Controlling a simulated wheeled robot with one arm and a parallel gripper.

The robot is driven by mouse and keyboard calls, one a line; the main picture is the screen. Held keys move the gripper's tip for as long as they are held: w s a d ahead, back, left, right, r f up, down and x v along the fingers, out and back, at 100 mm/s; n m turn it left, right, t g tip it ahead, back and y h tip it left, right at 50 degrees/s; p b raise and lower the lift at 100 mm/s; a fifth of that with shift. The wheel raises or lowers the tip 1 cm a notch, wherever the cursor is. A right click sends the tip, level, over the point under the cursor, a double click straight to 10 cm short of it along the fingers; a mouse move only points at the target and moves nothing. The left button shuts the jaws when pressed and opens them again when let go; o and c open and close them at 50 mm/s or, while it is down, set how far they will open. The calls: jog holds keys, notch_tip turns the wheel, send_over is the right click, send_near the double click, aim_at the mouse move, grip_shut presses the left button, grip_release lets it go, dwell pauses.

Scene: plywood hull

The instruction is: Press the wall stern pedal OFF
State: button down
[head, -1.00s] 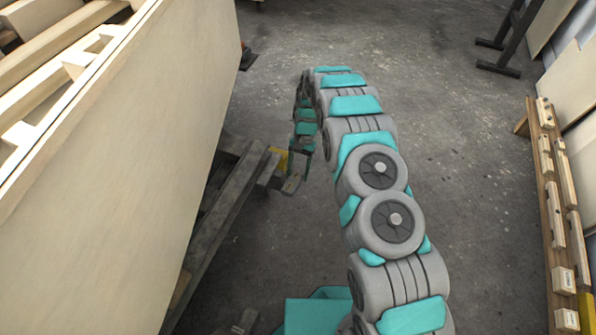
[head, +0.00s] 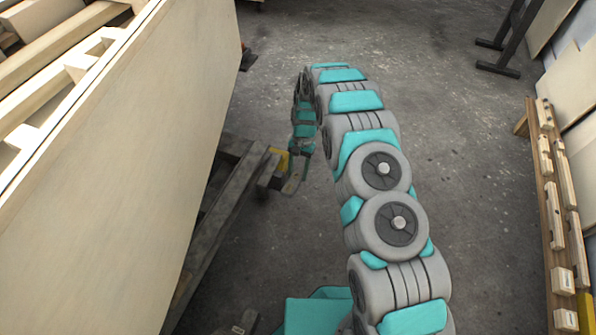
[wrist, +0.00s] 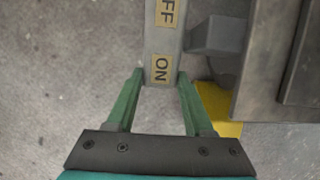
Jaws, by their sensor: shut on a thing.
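The pedal (wrist: 163,42) is a pale grey bar with yellow OFF and ON labels, seen from above in the wrist view. Its ON end lies between the green fingers of my gripper (wrist: 160,76), which are shut on it. The OFF label is farther from the gripper and is cut by the top edge of the picture. In the head view my gripper (head: 292,188) is low beside the dark stand under the plywood hull (head: 120,170). The pedal is too small and hidden to make out there.
A dark metal stand (head: 222,215) runs under the hull, with a yellow part (head: 280,158) at its end. The yellow part also shows right of the fingers (wrist: 222,106). A wooden rack (head: 552,210) stands at the right. Grey floor between is clear.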

aim_at(294, 180)
jog(key=r+t, duration=0.1)
jog(key=s+t+h, duration=0.1)
jog(key=t, duration=0.1)
jog(key=shift+r+p, duration=0.35)
jog(key=shift+p, duration=0.05)
jog(key=shift+s+a+r+t+h+b, duration=0.2)
jog(key=shift+t+h+b, duration=0.15)
jog(key=shift+t, duration=0.4)
jog(key=shift+s+a+r+t+h+b, duration=0.15)
jog(key=shift+r+t+h+b, duration=0.2)
jog(key=shift+t, duration=0.4)
jog(key=shift+d+f, duration=0.1)
jog(key=shift+c, duration=1.4)
grip_release()
jog(key=shift+v, duration=3.9)
